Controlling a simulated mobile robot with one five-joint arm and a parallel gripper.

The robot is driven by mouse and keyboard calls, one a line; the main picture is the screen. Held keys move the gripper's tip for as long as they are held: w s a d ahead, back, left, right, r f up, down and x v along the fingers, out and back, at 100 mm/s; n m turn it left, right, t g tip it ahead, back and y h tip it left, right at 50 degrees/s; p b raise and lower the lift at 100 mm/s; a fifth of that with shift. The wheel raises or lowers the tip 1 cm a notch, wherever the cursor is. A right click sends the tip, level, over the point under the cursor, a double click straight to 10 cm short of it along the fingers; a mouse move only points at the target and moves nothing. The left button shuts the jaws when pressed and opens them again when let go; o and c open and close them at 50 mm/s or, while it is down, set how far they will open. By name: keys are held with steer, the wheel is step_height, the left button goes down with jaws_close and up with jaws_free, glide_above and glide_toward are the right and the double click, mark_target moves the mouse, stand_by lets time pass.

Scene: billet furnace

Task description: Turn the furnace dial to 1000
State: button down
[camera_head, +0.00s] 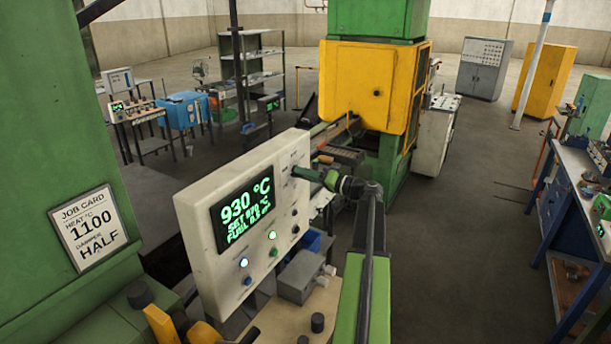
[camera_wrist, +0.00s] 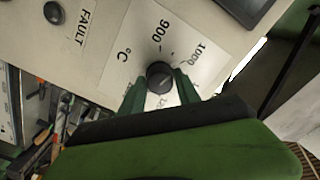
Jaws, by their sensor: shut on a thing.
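The furnace dial (camera_wrist: 160,75) is a small dark round knob on the pale panel. In the wrist view it sits between the two green fingers of my gripper (camera_wrist: 161,88), which is shut on it. Printed around it are 900 at upper left, 1000 at upper right, and a partly hidden number below. I cannot clearly tell where its pointer stands. In the head view my gripper (camera_head: 300,173) meets the right part of the control panel (camera_head: 190,210) and hides the dial. The green display (camera_head: 243,214) reads 930 °C, with smaller set and fuel lines.
Several buttons and lamps (camera_head: 272,252) line the panel below the display. A job card (camera_head: 88,228) on the left reads heat 1100, damper half. A grey box (camera_head: 303,276) sits below the panel. A yellow-and-green machine (camera_head: 365,85) stands behind, a blue workbench (camera_head: 565,200) at right.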

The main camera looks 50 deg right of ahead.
steer(key=shift+m, duration=1.1)
steer(key=c, duration=0.9)
jaws_free()
steer(key=shift+o, duration=0.2)
steer(key=v, duration=1.7)
steer(key=shift+s, duration=0.25)
steer(key=shift+f, duration=0.1)
